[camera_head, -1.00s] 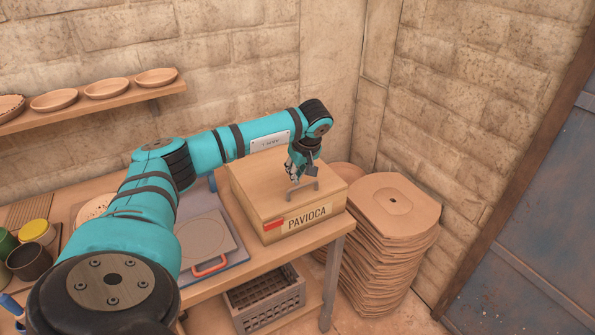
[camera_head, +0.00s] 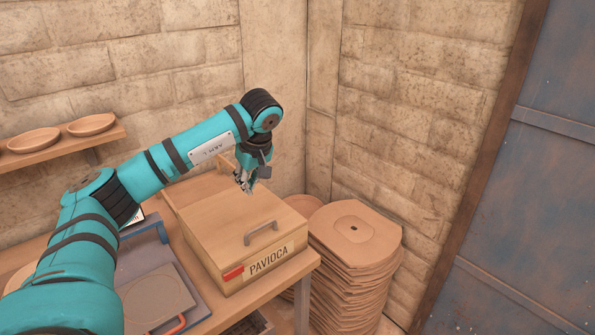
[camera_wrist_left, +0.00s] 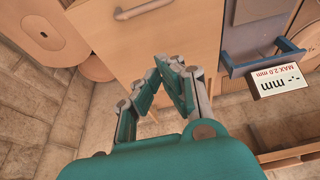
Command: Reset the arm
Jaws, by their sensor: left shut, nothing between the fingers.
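My left arm comes in from the left in the head view and reaches over the table. My left gripper (camera_head: 244,181) hangs above the back part of the lid of a wooden box (camera_head: 215,232) labelled PAVIOCA. The fingers are shut and empty, apart from the grey lid handle (camera_head: 261,232), which lies nearer the front. In the left wrist view the gripper's fingers (camera_wrist_left: 168,62) meet in front of the box (camera_wrist_left: 130,50), with the handle (camera_wrist_left: 143,10) at the top. My right gripper is not in view.
A grey-blue device with a flat plate (camera_head: 160,297) lies left of the box. A shelf with bowls (camera_head: 92,125) is on the back wall. A blue metal door (camera_head: 530,210) is at right.

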